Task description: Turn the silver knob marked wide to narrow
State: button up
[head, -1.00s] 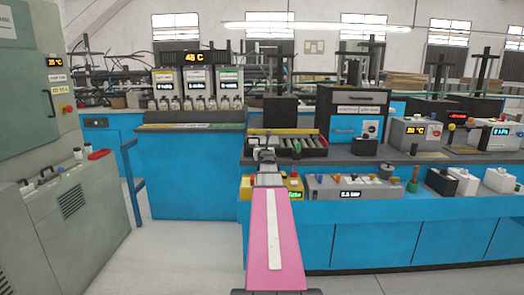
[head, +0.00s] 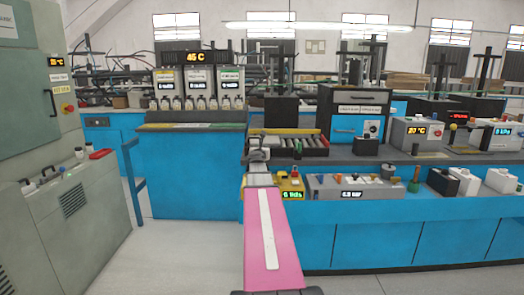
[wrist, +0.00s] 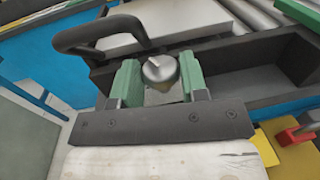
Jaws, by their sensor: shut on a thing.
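The silver knob (wrist: 160,69) shows in the wrist view between the two green fingers of my gripper (wrist: 160,80). It is round with a pale pointer mark on its top face, which points up and to the left. The gripper is shut on the knob, a finger at each side. In the head view my gripper (head: 259,150) is at the front left of the roller tray, and the knob is hidden there. The wide and narrow markings cannot be read.
A black curved handle (wrist: 97,34) stands left of the knob in the wrist view. The roller tray (head: 318,152) lies just behind. A yellow box (head: 291,187) with a red button and a grey panel (head: 372,189) with several knobs stand to the right.

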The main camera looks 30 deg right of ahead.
jog(key=shift+w+a+m+g+h, duration=0.1)
jog(key=shift+m+g+h, duration=0.55)
jog(key=shift+g+h, duration=0.1)
jog(key=shift+w+a+m+g+h, duration=0.1)
jog(key=shift+m+g+h, duration=0.55)
jog(key=shift+g, duration=0.1)
jog(key=o, duration=0.9)
jog(key=shift+c, duration=0.2)
jog(key=shift+s, duration=0.1)
jog(key=v, duration=1)
jog(key=shift+s+a, duration=0.1)
jog(key=shift+a, duration=0.35)
